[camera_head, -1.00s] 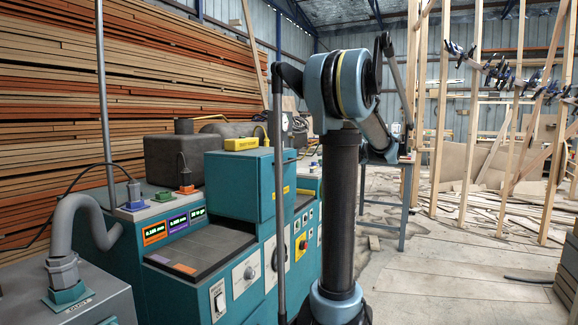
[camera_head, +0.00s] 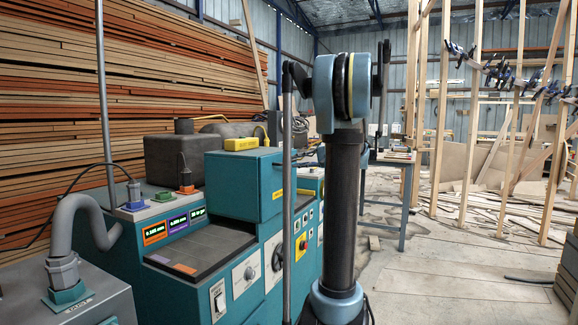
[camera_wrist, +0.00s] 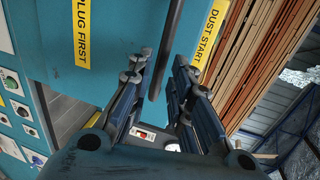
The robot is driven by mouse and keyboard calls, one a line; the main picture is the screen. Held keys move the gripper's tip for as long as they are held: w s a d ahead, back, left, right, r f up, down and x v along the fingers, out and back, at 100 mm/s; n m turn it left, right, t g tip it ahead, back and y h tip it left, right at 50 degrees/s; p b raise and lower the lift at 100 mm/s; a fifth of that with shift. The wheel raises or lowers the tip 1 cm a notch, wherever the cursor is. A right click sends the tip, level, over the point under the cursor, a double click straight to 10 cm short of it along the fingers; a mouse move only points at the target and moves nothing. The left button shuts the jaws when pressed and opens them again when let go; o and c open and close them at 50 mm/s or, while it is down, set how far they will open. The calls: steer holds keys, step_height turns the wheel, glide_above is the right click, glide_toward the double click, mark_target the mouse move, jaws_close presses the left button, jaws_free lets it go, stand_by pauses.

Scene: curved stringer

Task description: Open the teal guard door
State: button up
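The teal guard door (camera_head: 238,187) is the box-like cover on top of the teal machine in the head view, and it looks closed. In the wrist view a teal panel (camera_wrist: 115,45) with yellow labels fills the upper middle; it seems to be this door. A dark bar (camera_wrist: 172,45), likely its handle, runs in front of the panel. My gripper (camera_wrist: 162,66) is open in the wrist view. Its two fingers are apart, with the bar between their tips; I cannot tell whether either touches it. In the head view my gripper is hidden behind my arm.
The teal machine (camera_head: 200,285) carries displays, a switch, knobs and buttons. A grey hose (camera_head: 96,215) and a metal post (camera_head: 103,100) stand at left. Stacked boards (camera_head: 130,75) line the left wall. A work table (camera_head: 400,160) stands behind my arm. Floor at right is partly clear.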

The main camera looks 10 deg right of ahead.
mark_target(290, 162)
steer(key=shift+x, duration=2.4)
steer(key=shift+c, duration=0.3)
jaws_close()
